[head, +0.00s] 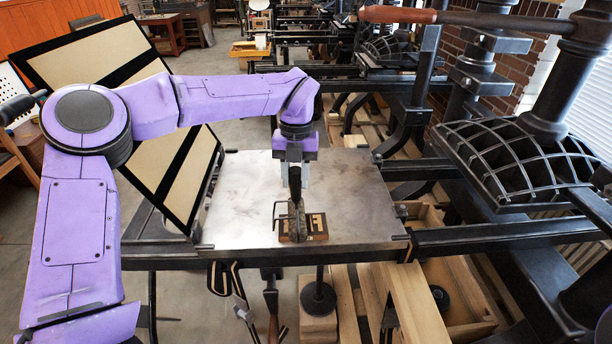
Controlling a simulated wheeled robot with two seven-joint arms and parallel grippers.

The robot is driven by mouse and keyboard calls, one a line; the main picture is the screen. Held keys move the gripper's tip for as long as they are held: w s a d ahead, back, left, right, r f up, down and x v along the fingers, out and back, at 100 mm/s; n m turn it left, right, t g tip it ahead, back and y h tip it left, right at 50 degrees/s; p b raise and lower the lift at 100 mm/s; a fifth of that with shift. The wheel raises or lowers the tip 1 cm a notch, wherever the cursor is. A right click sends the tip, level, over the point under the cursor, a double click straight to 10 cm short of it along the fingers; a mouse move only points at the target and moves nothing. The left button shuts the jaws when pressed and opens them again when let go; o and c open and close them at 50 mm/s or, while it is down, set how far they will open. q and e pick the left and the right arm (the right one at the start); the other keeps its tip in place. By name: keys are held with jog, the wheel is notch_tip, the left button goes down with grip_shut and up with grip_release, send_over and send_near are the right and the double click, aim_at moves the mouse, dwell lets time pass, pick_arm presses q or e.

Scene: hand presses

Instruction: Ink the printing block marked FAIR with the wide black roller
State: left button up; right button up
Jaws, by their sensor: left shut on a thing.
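My left gripper (293,178) is above the metal press bed (357,195), pointing down. It is shut on the dark upright handle of the roller (297,219). The roller is seen nearly end-on, with a thin wire frame to its left. It is over a small wooden printing block (319,227) with pale raised parts, near the front middle of the bed. The roller hides the block's middle, and I cannot read its marking. I cannot tell whether the roller touches the block. My right gripper is not in view.
A hinged frame with tan panels (182,172) leans up at the bed's left. A black iron press (520,155) with a long wooden-handled lever (398,15) stands at the right. A wooden crate (455,275) sits below. The rest of the bed is clear.

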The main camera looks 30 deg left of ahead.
pick_arm(q)
jog(key=shift+f, duration=0.1)
jog(key=shift+w+d+p, duration=0.85)
jog(key=shift+w+d, duration=0.95)
jog(key=shift+d, duration=1.15)
jog(key=s+a, duration=0.5)
jog(key=a, duration=0.4)
jog(key=shift+s, duration=0.3)
